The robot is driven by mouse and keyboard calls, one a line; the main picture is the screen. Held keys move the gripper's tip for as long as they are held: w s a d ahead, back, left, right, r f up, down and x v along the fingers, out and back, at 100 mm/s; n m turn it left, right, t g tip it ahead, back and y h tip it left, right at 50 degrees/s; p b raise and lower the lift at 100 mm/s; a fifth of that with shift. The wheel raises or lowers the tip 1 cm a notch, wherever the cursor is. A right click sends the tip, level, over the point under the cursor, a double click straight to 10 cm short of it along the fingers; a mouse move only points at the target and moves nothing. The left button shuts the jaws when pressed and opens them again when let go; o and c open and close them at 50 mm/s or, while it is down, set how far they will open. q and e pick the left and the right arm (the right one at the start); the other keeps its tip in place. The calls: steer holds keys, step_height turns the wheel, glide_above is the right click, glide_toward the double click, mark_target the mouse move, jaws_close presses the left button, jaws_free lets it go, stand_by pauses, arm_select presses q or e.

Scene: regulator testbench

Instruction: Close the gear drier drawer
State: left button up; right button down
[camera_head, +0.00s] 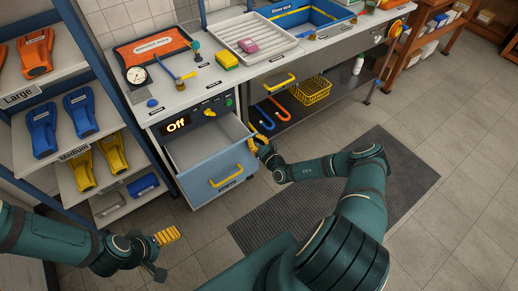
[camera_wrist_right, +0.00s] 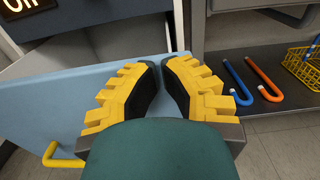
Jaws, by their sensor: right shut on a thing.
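The gear drier drawer (camera_head: 210,148) is pulled out below a panel with a lit "Off" display (camera_head: 176,125). Its grey inside shows and looks empty. Its blue front (camera_head: 206,183) bears a yellow handle (camera_head: 226,182), which also shows at the lower left in the right wrist view (camera_wrist_right: 62,158). My right gripper (camera_head: 256,140) is at the right end of the drawer front, away from the handle. In the right wrist view its yellow fingers (camera_wrist_right: 163,85) are shut on the top edge of the front. My left gripper (camera_head: 163,254) is low at the left, fingers apart and empty.
A lower shelf right of the drawer holds blue and orange hooked tubes (camera_head: 272,114) and a yellow basket (camera_head: 310,91). A dark mat (camera_head: 400,160) covers the floor in front.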

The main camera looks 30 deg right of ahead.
mark_target(235, 117)
steer(key=w+b, duration=0.1)
steer(key=w, duration=0.3)
steer(key=w+b, duration=0.2)
steer(key=w, duration=0.3)
steer(key=w+b, duration=0.1)
steer(key=w, duration=0.4)
steer(key=shift+a+f+b, duration=0.1)
steer(key=shift+a+b, duration=0.15)
steer(key=shift+b, duration=0.05)
steer(key=shift+w, duration=0.5)
steer(key=shift+w+r, duration=0.1)
steer(key=shift+r, duration=0.15)
steer(key=shift+r, duration=0.1)
steer(key=shift+d, duration=0.1)
